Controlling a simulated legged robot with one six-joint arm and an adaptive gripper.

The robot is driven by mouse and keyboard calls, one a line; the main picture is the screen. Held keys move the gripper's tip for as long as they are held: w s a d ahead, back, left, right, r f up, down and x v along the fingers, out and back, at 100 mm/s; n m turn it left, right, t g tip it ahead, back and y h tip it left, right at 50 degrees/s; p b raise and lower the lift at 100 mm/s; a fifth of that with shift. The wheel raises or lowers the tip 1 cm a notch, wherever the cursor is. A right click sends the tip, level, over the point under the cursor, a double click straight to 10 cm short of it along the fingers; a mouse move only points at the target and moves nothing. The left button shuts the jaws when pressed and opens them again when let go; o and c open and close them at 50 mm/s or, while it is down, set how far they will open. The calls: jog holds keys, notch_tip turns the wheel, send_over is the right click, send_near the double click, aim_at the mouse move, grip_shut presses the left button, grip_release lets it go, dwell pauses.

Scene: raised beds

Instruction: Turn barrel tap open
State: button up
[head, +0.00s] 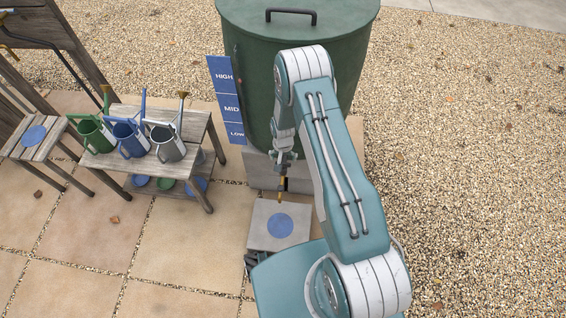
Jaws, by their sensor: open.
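The large green barrel (257,60) stands at the top centre with a dark handle on its lid. A small brass-coloured tap part (282,187) shows low at the barrel's front, above a grey block with a blue disc. My gripper (283,170) is open at the barrel's front, right by the tap. I cannot tell whether it touches the tap. My arm hides much of the barrel's right side, and the tap's handle cannot be made out.
A blue HIGH/MID/LOW board (225,98) stands left of the barrel. A wooden bench (196,123) holds green (92,137), blue (128,139) and grey (167,145) watering cans. The grey block (262,210) sits below the tap. Open gravel lies to the right.

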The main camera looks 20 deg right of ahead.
aim_at(283, 163)
jog(key=shift+f, duration=1.75)
jog(key=c, duration=0.9)
jog(key=shift+o, duration=0.2)
